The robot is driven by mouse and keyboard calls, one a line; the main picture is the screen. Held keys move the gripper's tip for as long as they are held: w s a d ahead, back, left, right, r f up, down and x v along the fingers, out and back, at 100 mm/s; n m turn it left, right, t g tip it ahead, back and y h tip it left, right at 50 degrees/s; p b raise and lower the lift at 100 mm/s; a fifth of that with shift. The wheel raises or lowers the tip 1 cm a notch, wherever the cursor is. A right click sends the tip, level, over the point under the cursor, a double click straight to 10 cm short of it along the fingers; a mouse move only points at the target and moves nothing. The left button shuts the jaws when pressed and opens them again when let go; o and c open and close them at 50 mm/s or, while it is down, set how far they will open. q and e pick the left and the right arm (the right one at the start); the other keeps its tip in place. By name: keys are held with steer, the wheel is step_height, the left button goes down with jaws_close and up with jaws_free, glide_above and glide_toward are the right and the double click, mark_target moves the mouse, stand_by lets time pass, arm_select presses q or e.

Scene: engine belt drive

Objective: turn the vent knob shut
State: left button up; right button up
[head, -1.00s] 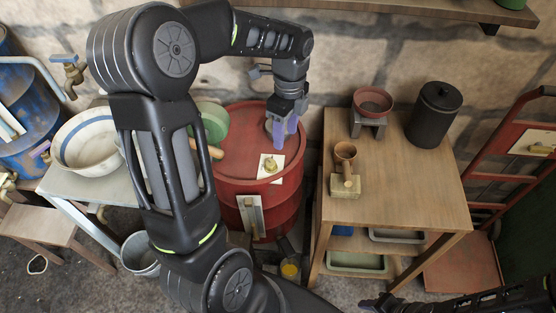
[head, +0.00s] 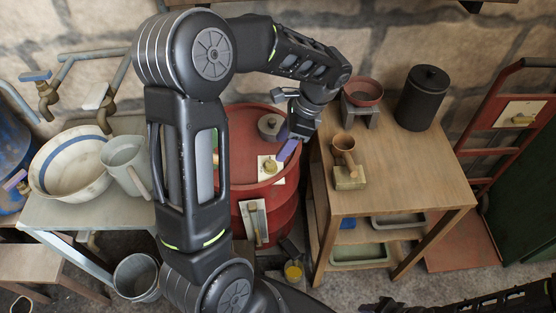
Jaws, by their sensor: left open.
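A small brass vent knob (head: 270,167) sits on a pale square plate on top of the red drum (head: 264,212). My left gripper (head: 288,150) is open, with its purple fingers pointing down and left, just above and to the right of the knob. The fingers look apart from the knob, and nothing shows between them. My right arm shows only as a dark part at the bottom right, and its finger state is unclear.
A grey round object (head: 270,127) stands on the drum behind the knob. My left arm hides the drum's left side.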

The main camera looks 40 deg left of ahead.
mark_target(270, 164)
arm_select(q)
steer(key=shift+x, duration=3.9)
steer(key=shift+c, duration=0.3)
jaws_close()
